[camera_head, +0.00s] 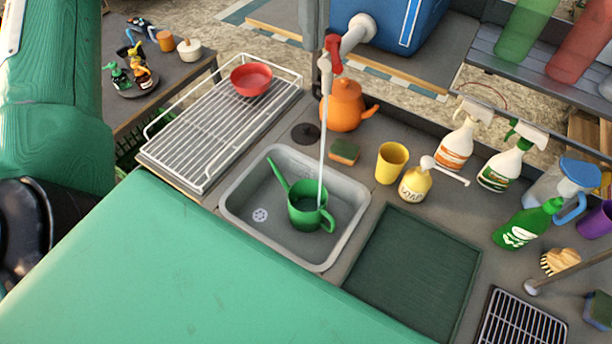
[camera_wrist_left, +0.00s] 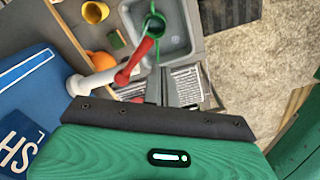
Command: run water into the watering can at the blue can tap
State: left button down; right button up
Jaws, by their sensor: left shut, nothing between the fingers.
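The green watering can (camera_head: 303,212) stands upright in the grey sink (camera_head: 342,240), its spout to the left and handle to the right. The can tap has a white pipe (camera_head: 356,32) from the blue water can (camera_head: 400,18) and a red lever (camera_head: 333,52). A thin pale stream of water (camera_head: 322,150) runs down from the tap into the watering can. My left gripper (camera_head: 323,68) is shut and empty, close beside the tap. In the left wrist view its fingers (camera_wrist_left: 164,90) are right of the red lever (camera_wrist_left: 137,62); contact is unclear. My right gripper is out of view.
A white wire rack (camera_head: 215,130) with a red bowl (camera_head: 251,79) is left of the sink. An orange kettle (camera_head: 345,108), a sponge (camera_head: 344,151) and a yellow cup (camera_head: 391,162) stand behind it. Several spray bottles are to the right. A dark green mat (camera_head: 415,270) is bare.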

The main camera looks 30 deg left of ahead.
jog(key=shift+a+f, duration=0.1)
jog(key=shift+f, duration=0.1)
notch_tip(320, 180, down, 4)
jog(key=b, duration=0.4)
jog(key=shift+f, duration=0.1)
dwell(1.3)
dwell(2.8)
